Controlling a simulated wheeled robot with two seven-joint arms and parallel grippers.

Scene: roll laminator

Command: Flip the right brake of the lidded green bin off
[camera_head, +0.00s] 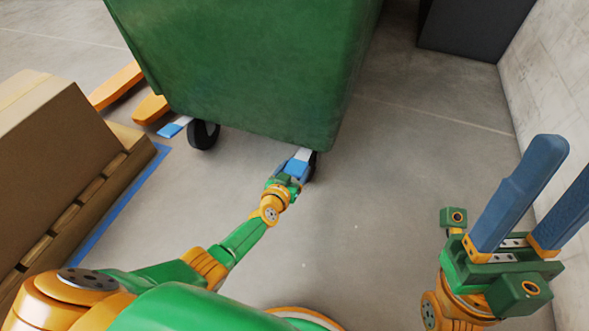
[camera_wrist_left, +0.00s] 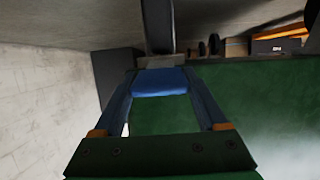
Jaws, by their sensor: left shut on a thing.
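The green bin (camera_head: 240,70) stands at the top middle of the head view; its lid is out of frame. Its right caster (camera_head: 313,166) sits under the near right corner, with a pale brake pedal (camera_head: 303,154) beside it. My left gripper (camera_head: 296,168) reaches this pedal and is shut on it, covering part of it. In the left wrist view, a blue piece of the pedal (camera_wrist_left: 160,82) lies between the fingertips, below the dark wheel (camera_wrist_left: 157,25). Whether the brake is on or off I cannot tell. My right gripper (camera_head: 568,165) is open and empty.
A cardboard box (camera_head: 60,130) on a pallet stands left, inside a blue floor line (camera_head: 120,205). A wall (camera_head: 550,80) and dark block (camera_head: 472,28) stand right. Floor between is clear.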

